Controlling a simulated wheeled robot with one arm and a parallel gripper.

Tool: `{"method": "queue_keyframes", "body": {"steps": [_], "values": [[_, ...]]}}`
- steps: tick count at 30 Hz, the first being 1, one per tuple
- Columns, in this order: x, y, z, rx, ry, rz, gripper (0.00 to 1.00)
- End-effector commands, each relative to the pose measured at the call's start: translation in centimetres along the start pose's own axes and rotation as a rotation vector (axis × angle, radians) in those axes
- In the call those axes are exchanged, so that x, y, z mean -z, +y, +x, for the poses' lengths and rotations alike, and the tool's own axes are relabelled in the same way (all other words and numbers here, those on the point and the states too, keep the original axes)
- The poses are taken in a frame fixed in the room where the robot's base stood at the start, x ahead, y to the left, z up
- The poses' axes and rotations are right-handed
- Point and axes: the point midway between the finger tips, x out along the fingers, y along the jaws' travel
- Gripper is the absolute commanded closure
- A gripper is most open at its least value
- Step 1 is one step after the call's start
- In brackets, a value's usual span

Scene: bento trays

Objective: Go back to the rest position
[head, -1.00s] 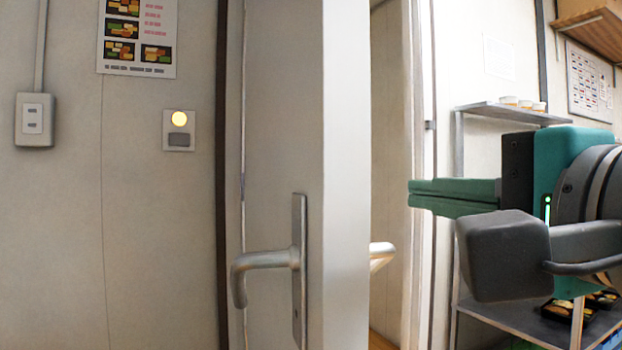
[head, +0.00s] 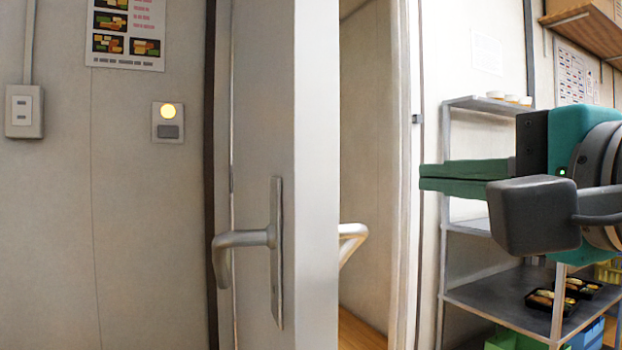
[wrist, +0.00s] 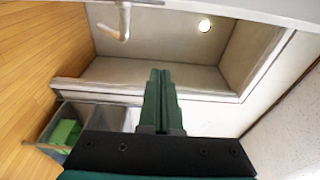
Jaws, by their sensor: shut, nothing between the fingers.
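My gripper (head: 424,177) is at the right of the head view, its green fingers together and pointing left, with nothing between them. It is apart from the door and in front of the shelf rack. In the wrist view my gripper (wrist: 160,74) also shows its fingers closed side by side. The grey door (head: 318,120) stands open, edge toward me. Its lever handle (head: 245,239) is on the left face and another handle (head: 352,238) shows past the edge. In the wrist view a handle (wrist: 123,20) shows at the top.
A metal shelf rack (head: 500,310) stands behind my gripper, with black bento trays (head: 545,300) on a lower shelf and small white cups on top. A green bin (head: 513,342) is below.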

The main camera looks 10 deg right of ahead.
Motion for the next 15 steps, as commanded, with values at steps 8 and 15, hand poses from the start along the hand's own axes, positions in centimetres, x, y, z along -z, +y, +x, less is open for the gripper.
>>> {"method": "queue_keyframes", "body": {"steps": [8,15], "values": [[-1.6,0.0,-4.7,0.004,0.003,-0.001,1.00],[-2.4,0.0,-6.8,0.001,0.000,0.001,1.00]]}}
